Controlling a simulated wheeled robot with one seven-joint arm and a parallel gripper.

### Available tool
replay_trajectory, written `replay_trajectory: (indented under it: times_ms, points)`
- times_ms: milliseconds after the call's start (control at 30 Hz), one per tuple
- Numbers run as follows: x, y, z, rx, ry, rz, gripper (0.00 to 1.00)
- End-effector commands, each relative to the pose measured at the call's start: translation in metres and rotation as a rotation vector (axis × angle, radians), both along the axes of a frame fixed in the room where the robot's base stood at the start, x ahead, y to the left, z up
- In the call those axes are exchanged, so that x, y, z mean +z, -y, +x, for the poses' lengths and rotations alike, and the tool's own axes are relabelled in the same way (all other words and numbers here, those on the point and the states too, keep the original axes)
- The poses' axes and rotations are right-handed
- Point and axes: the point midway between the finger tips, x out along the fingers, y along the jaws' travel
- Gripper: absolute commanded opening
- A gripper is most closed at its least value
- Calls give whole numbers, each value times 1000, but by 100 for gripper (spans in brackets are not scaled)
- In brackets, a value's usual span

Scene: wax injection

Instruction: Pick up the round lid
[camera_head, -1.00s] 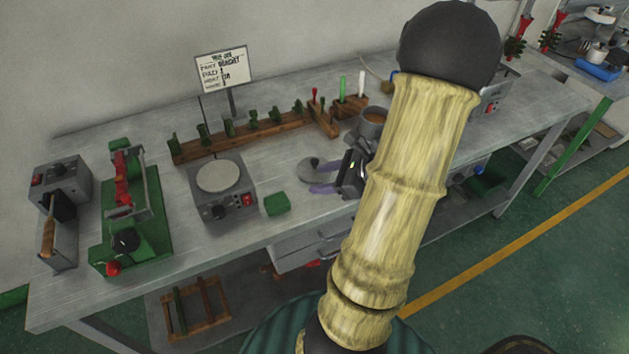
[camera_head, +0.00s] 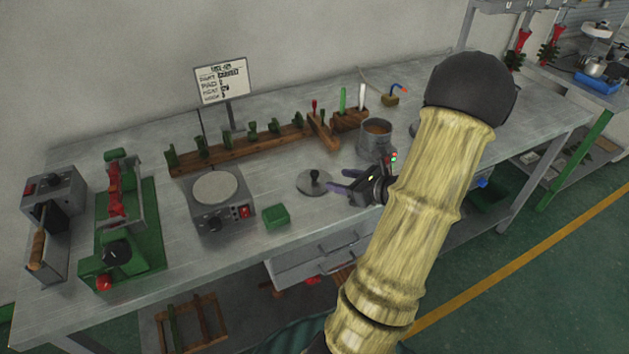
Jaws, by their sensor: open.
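The round lid (camera_head: 304,184) is a flat grey disc with a dark upright knob in its middle. It lies on the grey workbench (camera_head: 270,237), right of the hot plate. My gripper (camera_head: 338,181) is just right of the lid, with its purple-grey fingers apart and pointing left towards the knob. Nothing is between the fingers. I cannot tell whether the near fingertip overlaps the lid's right edge. My arm hides the bench to the right of the gripper.
A grey pot (camera_head: 375,137) with brown contents stands close behind my gripper. A hot plate (camera_head: 217,190) and a small green box (camera_head: 276,216) are on the left. A wooden rack (camera_head: 240,148) with green pieces runs along the back. The bench's front edge is near.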

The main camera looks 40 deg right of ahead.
Motion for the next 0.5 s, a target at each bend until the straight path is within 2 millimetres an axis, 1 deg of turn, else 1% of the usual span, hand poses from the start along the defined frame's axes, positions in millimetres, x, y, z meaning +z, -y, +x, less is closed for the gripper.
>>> replay_trajectory:
  times_ms: [33, 300, 400, 500]
  points:
    - [-4, -2, 9, 4, 0, 2, 48]
    - [-21, -9, 52, 4, 0, 1, 48]
    - [-26, -10, 63, 2, -1, 0, 48]
    - [-28, -10, 67, 0, 0, -1, 48]
